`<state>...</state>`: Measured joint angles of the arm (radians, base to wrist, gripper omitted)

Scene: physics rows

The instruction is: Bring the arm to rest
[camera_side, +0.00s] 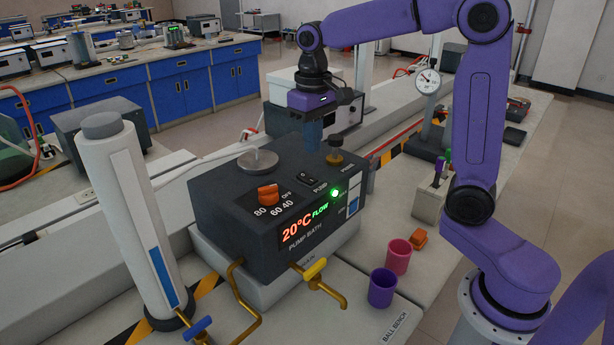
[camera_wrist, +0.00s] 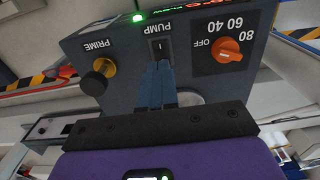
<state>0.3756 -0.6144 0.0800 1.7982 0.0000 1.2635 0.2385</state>
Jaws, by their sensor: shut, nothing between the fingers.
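My purple arm reaches over the dark grey pump bath, and my gripper (camera_side: 311,148) points down above its top. Its blue fingers are together and empty; they also show in the wrist view (camera_wrist: 160,66), where their tips appear close to the black PUMP switch (camera_wrist: 161,48). Whether they touch the bath I cannot tell. The pump bath (camera_side: 235,222) shows 20°C and FLOW on its lit display (camera_side: 304,226), with a green lamp (camera_side: 335,193) on. Its orange dial (camera_side: 268,192) and the brass and black PRIME knob (camera_side: 335,157) stand on top.
A pink cup (camera_side: 398,257), a purple cup (camera_side: 382,288) and an orange block (camera_side: 418,239) sit right of the bath. A tall white cylinder (camera_side: 130,220) stands left. Brass pipes with valves (camera_side: 318,285) stick out in front. A dial gauge (camera_side: 428,81) stands behind.

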